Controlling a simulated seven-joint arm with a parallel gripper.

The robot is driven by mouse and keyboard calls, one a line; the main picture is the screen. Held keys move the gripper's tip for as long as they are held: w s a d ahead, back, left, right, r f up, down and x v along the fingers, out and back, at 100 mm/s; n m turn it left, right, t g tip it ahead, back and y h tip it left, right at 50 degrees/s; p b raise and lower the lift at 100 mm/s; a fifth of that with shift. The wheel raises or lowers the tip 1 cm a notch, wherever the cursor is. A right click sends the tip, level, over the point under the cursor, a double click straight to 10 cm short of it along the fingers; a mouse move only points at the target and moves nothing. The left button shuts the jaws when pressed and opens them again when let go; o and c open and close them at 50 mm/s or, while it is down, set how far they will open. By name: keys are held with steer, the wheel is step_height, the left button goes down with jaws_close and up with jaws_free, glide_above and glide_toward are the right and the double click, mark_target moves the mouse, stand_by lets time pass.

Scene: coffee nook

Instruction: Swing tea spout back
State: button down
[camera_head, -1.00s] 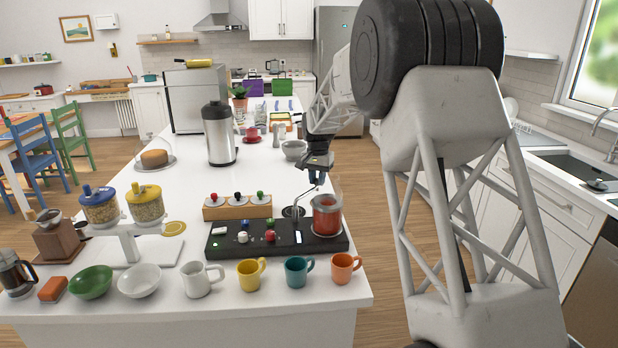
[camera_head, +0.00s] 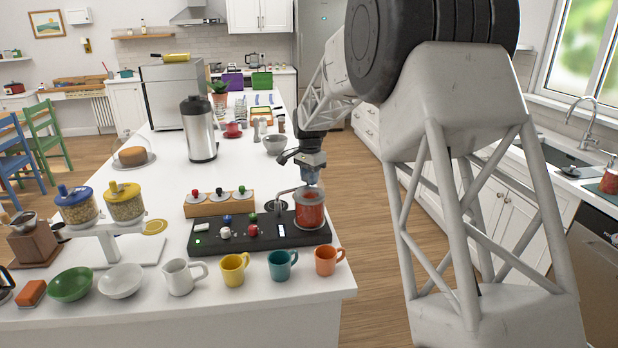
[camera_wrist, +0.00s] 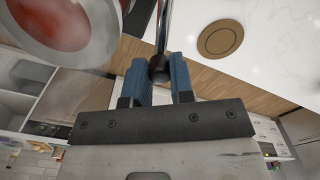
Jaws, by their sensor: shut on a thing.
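The tea spout (camera_head: 284,190) is a thin bent metal tube rising from a black base (camera_head: 205,243) on the white counter. My gripper (camera_head: 311,181) is at its free end, close above and behind a glass of red tea (camera_head: 309,213). In the wrist view, my blue fingers (camera_wrist: 163,82) are shut around the spout's dark rounded tip (camera_wrist: 159,70). The shiny tube (camera_wrist: 164,28) runs up from it. The glass's rim and red content (camera_wrist: 65,25) show at upper left. I cannot tell whether the tip is exactly over the glass.
Orange (camera_head: 327,260), teal (camera_head: 282,264) and yellow (camera_head: 234,269) mugs stand along the front edge. A tall steel flask (camera_head: 199,130) is further back. The counter's right edge is close to the glass.

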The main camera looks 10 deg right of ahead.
steer(key=c, duration=1)
jaws_free()
steer(key=shift+r, duration=3.9)
